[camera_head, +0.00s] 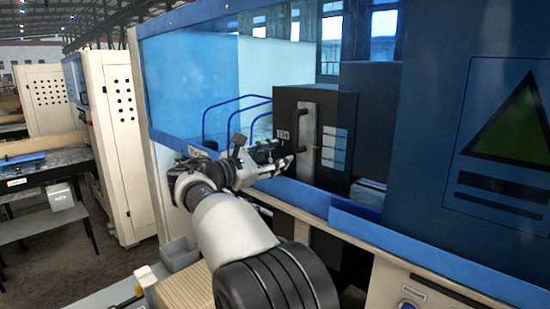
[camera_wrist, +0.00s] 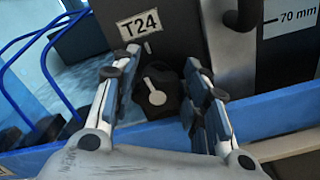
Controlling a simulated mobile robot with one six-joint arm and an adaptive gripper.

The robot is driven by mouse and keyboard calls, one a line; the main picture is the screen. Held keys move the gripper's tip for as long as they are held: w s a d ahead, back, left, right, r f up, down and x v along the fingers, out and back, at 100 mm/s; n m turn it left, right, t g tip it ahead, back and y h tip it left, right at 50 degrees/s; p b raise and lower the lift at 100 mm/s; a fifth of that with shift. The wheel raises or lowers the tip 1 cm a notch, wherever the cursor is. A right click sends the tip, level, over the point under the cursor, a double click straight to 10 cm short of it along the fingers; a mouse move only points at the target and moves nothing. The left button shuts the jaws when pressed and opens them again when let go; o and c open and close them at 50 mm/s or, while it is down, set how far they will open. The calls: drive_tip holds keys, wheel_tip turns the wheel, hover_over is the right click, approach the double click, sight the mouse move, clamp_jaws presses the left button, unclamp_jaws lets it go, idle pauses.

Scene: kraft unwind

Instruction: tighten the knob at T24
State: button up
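The T24 label (camera_wrist: 139,25) is a pale plate on a dark cabinet (camera_wrist: 180,14); it also shows in the head view (camera_head: 283,135). Below it in the wrist view is a dark knob (camera_wrist: 158,90) with a light round centre and a short light pointer. My gripper (camera_wrist: 160,80) is open, its two fingers apart on the left and right of the knob in the picture. I cannot tell whether either finger touches it. In the head view my gripper (camera_head: 285,163) is at the cabinet's lower front, and the knob is hidden there.
A grey vertical handle (camera_head: 306,127) stands out from the cabinet, right of the label. A blue ledge (camera_head: 300,192) runs below. A "70 mm" plate (camera_wrist: 291,17) is at the right.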

drive_tip(key=o, duration=0.3)
drive_tip(key=shift+a, duration=0.15)
